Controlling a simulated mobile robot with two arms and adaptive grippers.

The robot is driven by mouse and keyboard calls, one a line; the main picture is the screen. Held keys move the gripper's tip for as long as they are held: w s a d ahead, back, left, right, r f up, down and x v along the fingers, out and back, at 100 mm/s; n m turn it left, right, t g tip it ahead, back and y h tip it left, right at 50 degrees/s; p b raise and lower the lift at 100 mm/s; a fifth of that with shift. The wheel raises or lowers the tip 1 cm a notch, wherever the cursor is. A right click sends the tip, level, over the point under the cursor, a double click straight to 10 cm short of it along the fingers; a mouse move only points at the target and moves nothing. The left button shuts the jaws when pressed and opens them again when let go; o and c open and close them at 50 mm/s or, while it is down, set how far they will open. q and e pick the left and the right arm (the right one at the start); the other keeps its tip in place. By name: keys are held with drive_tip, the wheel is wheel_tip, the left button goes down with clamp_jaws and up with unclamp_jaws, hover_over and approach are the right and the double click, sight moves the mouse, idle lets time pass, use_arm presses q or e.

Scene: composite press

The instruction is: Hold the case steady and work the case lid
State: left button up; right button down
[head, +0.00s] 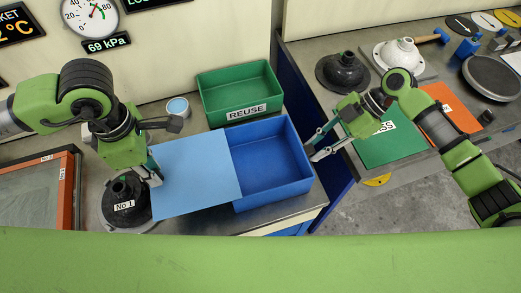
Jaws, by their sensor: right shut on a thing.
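The blue case (299,178) stands on the left bench with its inside open to view and empty. A flat light-blue panel (195,178), which looks like its lid, lies to the left of the opening, along the case's left side. I cannot tell whether it is joined to the case. My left gripper (163,148) is open at the panel's left edge, its fingers spread apart. I cannot tell whether it touches the panel. My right gripper (312,148) is shut on the right wall of the blue case.
A green REUSE bin (240,84) stands behind the case. A black dome marked No 1 (126,198) is beside my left gripper, and a small cup (177,107) is behind it. A gap separates this bench from the right bench, which holds a green mat (390,150) and domes.

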use_arm(q)
drive_tip(key=o, duration=0.3)
drive_tip(key=shift+r, duration=0.1)
wheel_tip(320, 180, up, 12)
idle(0.5)
idle(0.4)
use_arm(e)
drive_tip(key=c, duration=1.7)
unclamp_jaws()
drive_tip(key=shift+r, duration=0.1)
